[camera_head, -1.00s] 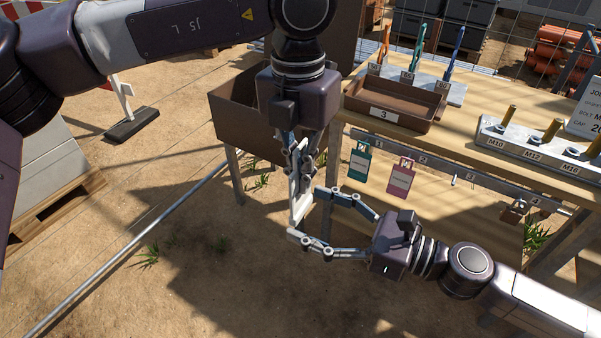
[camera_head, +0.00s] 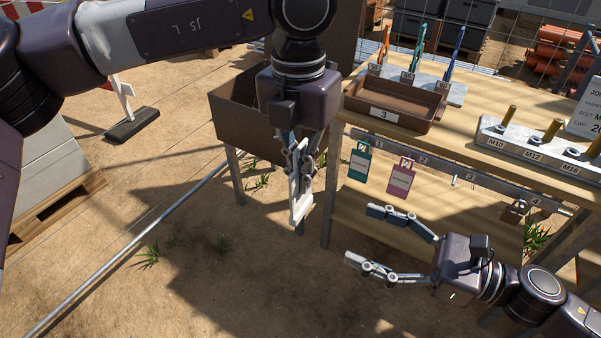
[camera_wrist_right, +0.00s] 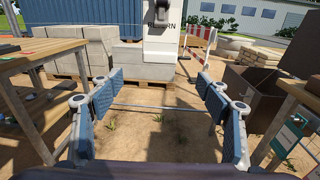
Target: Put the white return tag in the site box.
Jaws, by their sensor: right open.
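The white return tag (camera_head: 301,207) hangs below my left gripper (camera_head: 300,170), which is shut on it, in front of the bench. In the right wrist view the white tag (camera_wrist_right: 160,45) is at the top, with part of its dark lettering showing. My right gripper (camera_head: 372,238) is open and empty, to the right of the tag and apart from it. A brown open-topped box (camera_head: 232,128), likely the site box, stands on legs behind my left gripper. My left arm hides part of its opening. The box also shows at the right of the right wrist view (camera_wrist_right: 252,92).
A wooden bench (camera_head: 465,135) holds a brown tray marked 3 (camera_head: 385,118) and a metal bolt block (camera_head: 535,140). A teal tag (camera_head: 359,162) and a pink tag (camera_head: 401,178) hang on its front rail (camera_head: 440,164). Open sandy ground lies to the left.

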